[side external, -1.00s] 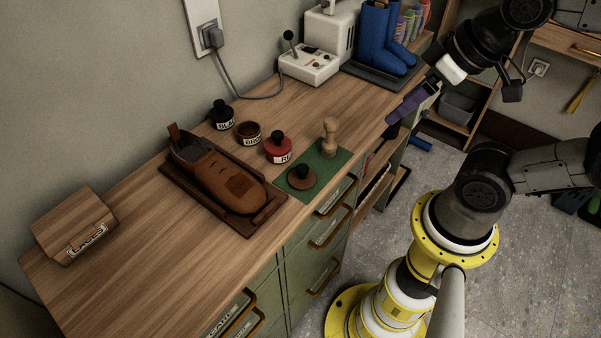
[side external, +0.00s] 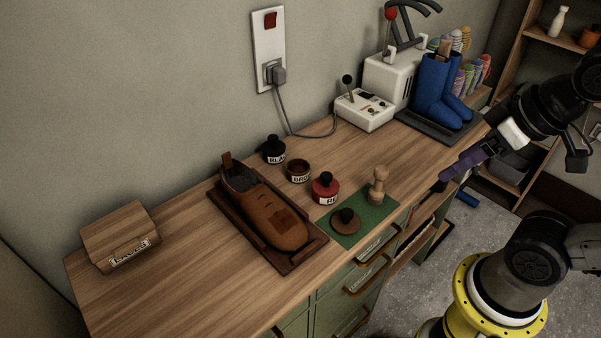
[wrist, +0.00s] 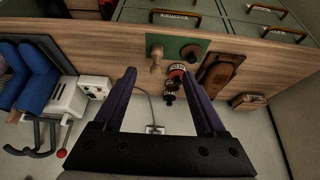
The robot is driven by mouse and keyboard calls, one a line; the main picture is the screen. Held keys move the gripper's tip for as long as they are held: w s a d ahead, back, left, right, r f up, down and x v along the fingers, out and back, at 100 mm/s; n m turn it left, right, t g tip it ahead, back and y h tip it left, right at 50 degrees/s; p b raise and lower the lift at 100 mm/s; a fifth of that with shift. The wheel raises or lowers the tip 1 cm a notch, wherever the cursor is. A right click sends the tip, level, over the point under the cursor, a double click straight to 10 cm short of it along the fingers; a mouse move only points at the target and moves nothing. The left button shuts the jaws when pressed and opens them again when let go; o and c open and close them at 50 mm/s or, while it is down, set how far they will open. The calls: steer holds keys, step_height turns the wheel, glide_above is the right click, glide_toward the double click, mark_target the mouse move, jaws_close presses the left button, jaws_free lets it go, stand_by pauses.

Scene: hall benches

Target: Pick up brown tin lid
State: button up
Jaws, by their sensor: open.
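The brown tin lid (side external: 345,221) is a flat brown disc with a black knob, lying knob up on the green mat (side external: 352,237) near the bench's front edge. It also shows in the wrist view (wrist: 190,52). The open brown tin (side external: 298,173) stands behind it, with its dark inside showing. My gripper (side external: 447,176), with purple fingers, is to the right of the mat, apart from the lid. In the wrist view its fingers (wrist: 158,72) are spread wide with nothing held between them.
A wooden brush or stamp (side external: 377,187) stands upright on the mat beside the lid. A red tin (side external: 325,188) and a black tin (side external: 273,150) are closed. A brown shoe (side external: 270,215) lies in a tray to the left. Blue boots (side external: 432,95) stand at the right. The left bench is mostly clear.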

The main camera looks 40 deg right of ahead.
stand_by(0.3)
steer(key=o, duration=0.4)
steer(key=shift+o, duration=0.2)
